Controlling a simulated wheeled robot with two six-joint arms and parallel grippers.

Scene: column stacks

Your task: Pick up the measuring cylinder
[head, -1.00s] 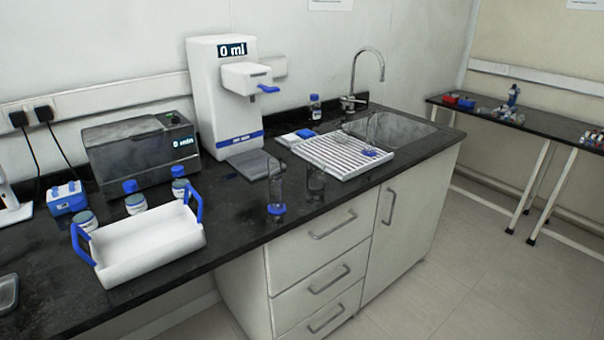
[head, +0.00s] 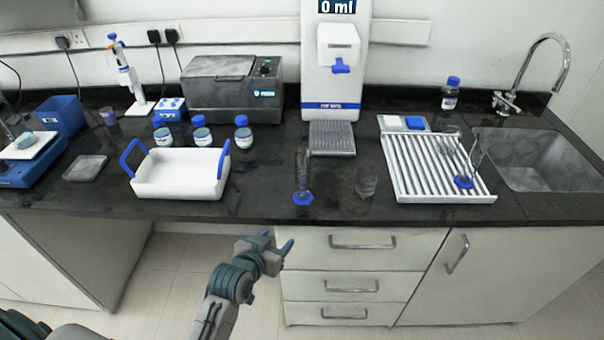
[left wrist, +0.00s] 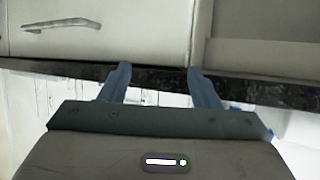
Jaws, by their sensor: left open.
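A clear measuring cylinder with a blue base (head: 303,178) stands upright on the black counter near its front edge, in front of the dispenser. Another clear vessel with a blue base (head: 464,181) is on the white draining rack at the right; which kind it is I cannot tell. My left gripper (head: 276,241) is open and empty, in front of the counter and lower than its top, a little left of the cylinder. In the left wrist view its two fingers (left wrist: 157,78) are apart before the cabinet front and counter edge. The right gripper is not in view.
A glass beaker (head: 367,181) stands right of the cylinder. A white tray with blue handles (head: 180,192) is to the left, with several blue-capped bottles behind it. The dispenser (head: 336,60) stands behind, and the sink (head: 545,165) is at far right.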

